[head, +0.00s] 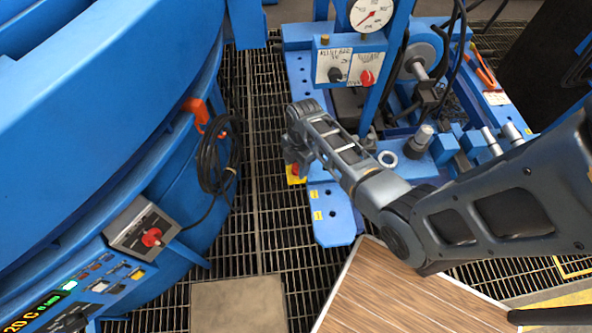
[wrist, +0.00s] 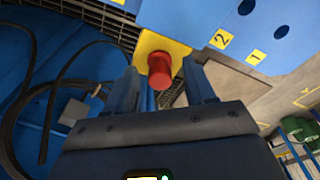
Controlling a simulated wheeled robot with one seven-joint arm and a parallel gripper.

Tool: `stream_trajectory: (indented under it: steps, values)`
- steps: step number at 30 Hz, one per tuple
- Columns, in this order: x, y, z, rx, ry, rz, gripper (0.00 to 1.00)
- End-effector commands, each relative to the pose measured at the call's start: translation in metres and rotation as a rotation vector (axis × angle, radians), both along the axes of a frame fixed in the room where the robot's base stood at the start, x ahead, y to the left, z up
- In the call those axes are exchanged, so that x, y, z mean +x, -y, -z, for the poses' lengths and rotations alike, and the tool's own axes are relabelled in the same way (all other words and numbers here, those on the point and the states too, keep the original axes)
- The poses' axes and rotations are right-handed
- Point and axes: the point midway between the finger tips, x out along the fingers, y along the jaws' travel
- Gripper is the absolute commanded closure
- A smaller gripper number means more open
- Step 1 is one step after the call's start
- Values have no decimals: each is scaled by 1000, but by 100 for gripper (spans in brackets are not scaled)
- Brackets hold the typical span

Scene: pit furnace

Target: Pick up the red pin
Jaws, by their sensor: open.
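The red pin (wrist: 160,70) stands up from a yellow plate (wrist: 150,44) at the end of a blue part in the wrist view. My gripper (wrist: 161,76) is open, with one dark finger on each side of the pin in the picture. I cannot tell whether the fingers touch it or how deep it sits between them. In the head view only a small bit of the red pin (head: 295,169) shows beneath my gripper (head: 297,150), at the yellow plate's edge. The fingers are mostly hidden there.
A blue plate with holes (head: 333,212) and number labels lies beside the pin. A gauge (head: 371,14) and a knob panel (head: 348,66) stand behind. The large blue furnace (head: 100,90) with a hanging black cable (head: 214,165) is on the left. Open floor grating (head: 262,222) lies between.

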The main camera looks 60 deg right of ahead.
Motion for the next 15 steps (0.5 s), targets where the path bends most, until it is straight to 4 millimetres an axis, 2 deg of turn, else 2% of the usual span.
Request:
stream_trajectory:
  steps: [9,15]
  values:
    - [0,-1,6,0,0,0,46]
    - [0,-1,6,0,0,0,65]
